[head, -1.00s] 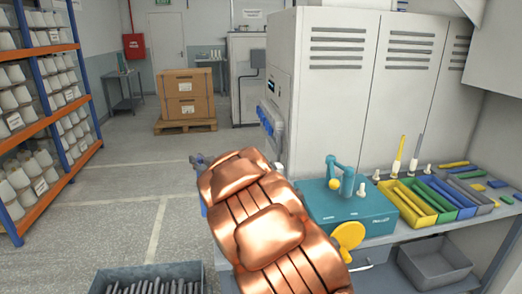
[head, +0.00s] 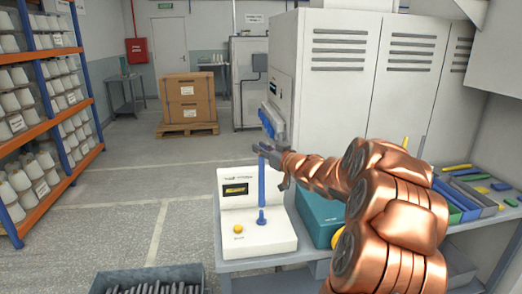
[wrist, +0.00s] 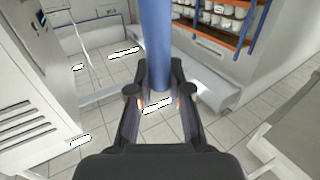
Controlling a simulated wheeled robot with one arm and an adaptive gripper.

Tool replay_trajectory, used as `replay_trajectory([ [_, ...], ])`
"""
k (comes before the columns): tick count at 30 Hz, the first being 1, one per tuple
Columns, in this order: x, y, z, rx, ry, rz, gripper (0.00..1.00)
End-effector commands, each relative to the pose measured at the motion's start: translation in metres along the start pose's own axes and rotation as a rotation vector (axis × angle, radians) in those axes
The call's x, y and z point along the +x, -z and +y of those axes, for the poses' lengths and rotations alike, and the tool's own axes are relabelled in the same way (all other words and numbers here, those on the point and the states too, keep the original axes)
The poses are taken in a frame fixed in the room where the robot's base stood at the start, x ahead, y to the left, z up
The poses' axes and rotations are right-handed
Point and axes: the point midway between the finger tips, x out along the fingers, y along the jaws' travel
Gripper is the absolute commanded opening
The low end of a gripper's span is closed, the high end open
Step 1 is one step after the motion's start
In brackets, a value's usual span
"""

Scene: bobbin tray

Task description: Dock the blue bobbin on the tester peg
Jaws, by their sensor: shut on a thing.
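In the wrist view the blue tube (wrist: 156,45) is between my fingertips (wrist: 159,92).
The tester has a yellow button (head: 238,229) and a small display. Right of it is a teal machine (head: 318,215), partly behind my arm. Trays with coloured bars (head: 482,195) lie further right. A grey bin (head: 150,278) stands in front at the left.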

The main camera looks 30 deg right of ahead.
Motion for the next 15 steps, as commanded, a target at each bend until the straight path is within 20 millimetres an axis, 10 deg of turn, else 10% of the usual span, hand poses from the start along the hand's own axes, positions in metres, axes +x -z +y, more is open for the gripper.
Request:
replay_trajectory([
  [15,0.000,-0.039,0.000,0.002,0.000,0.001,0.00],
])
